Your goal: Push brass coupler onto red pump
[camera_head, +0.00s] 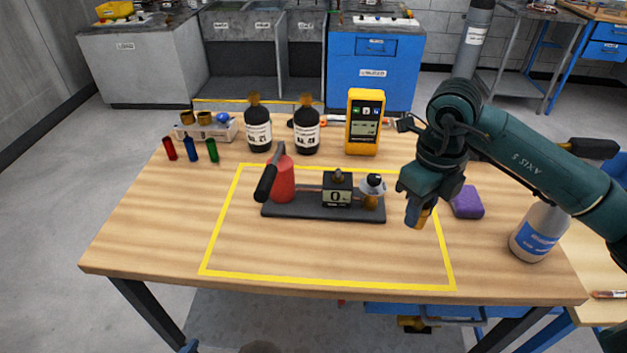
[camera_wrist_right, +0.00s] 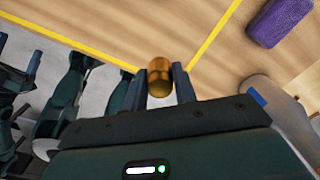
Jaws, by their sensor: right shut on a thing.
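The red pump (camera_head: 283,180) stands on a dark base plate (camera_head: 310,212) in the middle of the table, its black handle tilted to the left. A gauge box reading 0 (camera_head: 337,192) and a brass fitting (camera_head: 371,203) under a pale knob sit along the base to its right. My right gripper (camera_head: 416,214) is shut on the brass coupler (camera_head: 423,218), apart from and right of the pump's base. The coupler (camera_wrist_right: 160,77) shows between both fingers in the right wrist view. Only uncertain dark parts with blue tips at the wrist view's left may belong to my left gripper.
A purple sponge (camera_head: 467,202) and a white bottle (camera_head: 538,232) stand right of my right gripper. Two dark bottles (camera_head: 258,130) and a yellow meter (camera_head: 365,122) stand behind the pump. Yellow tape (camera_head: 325,282) frames the work area; its front part is clear.

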